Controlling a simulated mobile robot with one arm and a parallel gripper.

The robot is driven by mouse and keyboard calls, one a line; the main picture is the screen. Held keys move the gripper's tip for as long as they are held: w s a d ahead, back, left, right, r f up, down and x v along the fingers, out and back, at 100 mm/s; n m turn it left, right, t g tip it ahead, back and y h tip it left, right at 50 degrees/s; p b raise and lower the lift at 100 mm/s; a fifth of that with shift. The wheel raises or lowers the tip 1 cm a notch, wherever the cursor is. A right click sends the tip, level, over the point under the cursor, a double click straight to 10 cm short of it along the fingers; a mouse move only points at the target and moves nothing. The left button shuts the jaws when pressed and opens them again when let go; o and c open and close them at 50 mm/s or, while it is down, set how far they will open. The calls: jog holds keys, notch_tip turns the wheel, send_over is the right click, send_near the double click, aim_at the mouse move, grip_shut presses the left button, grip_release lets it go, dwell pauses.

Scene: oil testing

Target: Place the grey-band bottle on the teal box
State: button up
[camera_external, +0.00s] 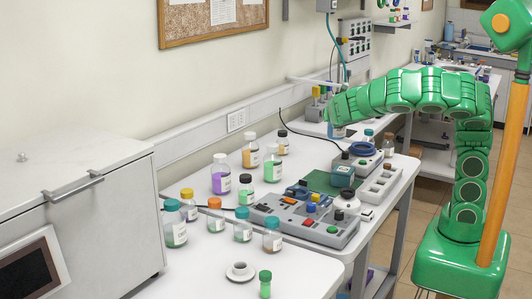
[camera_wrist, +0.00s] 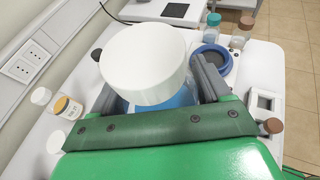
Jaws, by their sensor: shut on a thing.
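My gripper (camera_external: 333,112) is raised over the far part of the bench. It is shut on a white-capped bottle (camera_wrist: 145,70), whose blue part shows under the cap between the fingers in the wrist view. In the external view only the bottle's lower part (camera_external: 339,131) shows beneath the gripper. I cannot make out a grey band on it. The small teal box (camera_external: 342,178) stands on the bench, nearer the external camera than the gripper and below it. The bottle is apart from the box. I cannot see the box in the wrist view.
A device with a dark blue ring (camera_external: 362,149) stands behind the teal box. A grey control panel (camera_external: 300,220) is in front of it, with a round white jar (camera_external: 347,201) nearby. Several capped bottles, including a purple one (camera_external: 221,178), stand to the left. Capped bottles (camera_external: 388,147) stand at the right.

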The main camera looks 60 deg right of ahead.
jog(key=shift+s+a+r+m+g, duration=0.65)
jog(key=shift+s+r+m+g, duration=0.5)
jog(key=shift+s, duration=1.2)
send_over(344, 167)
jog(key=shift+n+h, duration=0.25)
jog(key=shift+h, duration=0.15)
jog(key=shift+s+a+f, duration=0.1)
jog(key=shift+f, duration=6.2)
jog(key=o, duration=1.3)
jog(key=shift+f, duration=0.1)
jog(key=shift+o, duration=0.2)
jog(key=v, duration=1.2)
jog(key=shift+s, duration=0.1)
